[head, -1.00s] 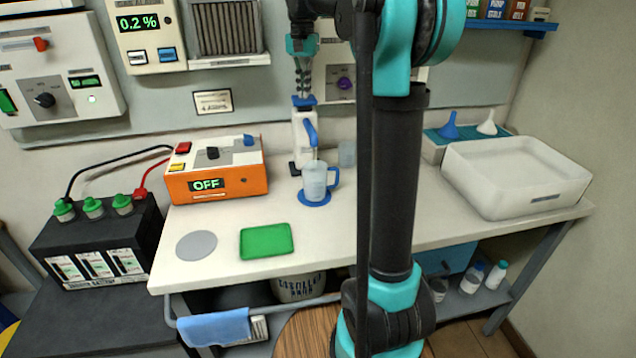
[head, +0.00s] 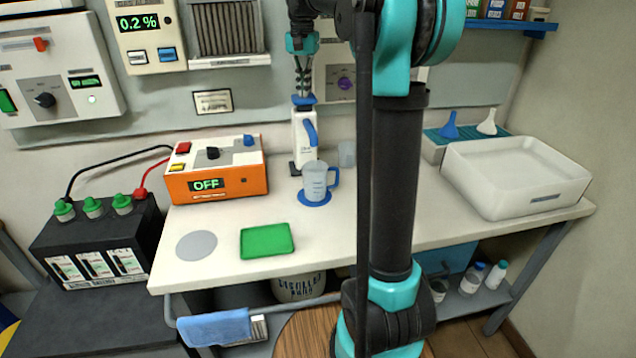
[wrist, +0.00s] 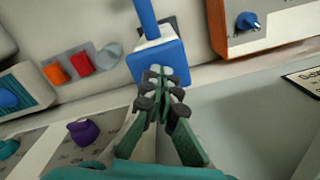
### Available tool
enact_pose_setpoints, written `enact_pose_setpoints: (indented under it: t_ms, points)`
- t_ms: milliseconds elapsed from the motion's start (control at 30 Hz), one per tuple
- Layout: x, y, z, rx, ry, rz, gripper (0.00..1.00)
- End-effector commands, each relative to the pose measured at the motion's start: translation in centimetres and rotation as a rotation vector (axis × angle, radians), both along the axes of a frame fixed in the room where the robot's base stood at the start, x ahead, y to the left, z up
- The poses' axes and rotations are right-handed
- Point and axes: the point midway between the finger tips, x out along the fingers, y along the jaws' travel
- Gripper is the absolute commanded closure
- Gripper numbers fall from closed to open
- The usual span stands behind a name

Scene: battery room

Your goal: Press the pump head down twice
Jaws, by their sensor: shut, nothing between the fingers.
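The white pump bottle (head: 304,140) stands upright at the back of the bench, with a blue pump head (head: 303,100) and a blue spout pointing down toward the front. My gripper (head: 303,92) is shut and empty, pointing down directly over the pump head. In the wrist view the closed fingertips (wrist: 160,76) overlap the blue pump head (wrist: 157,58) and look to be at or very near its top; contact is hard to tell. A clear measuring jug (head: 314,182) with a blue handle stands under the spout on a blue round mat (head: 314,199).
An orange box (head: 216,172) reading OFF stands left of the bottle. A clear beaker (head: 347,153) is close on its right. A green tray (head: 267,240) and grey disc (head: 197,245) lie in front. A white basin (head: 515,178) stands right. My arm hides the bench's middle.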

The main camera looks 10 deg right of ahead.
Motion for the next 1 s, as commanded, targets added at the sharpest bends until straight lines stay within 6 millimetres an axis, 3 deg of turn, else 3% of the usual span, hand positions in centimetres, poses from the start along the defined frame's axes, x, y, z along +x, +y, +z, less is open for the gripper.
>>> enact_pose_setpoints:
  t_ms: [633,1000]
  points:
    - [0.0,0.0,3.5,0.000,0.000,0.000,1.00]
    - [0.0,0.0,4.1,0.000,0.000,0.000,1.00]
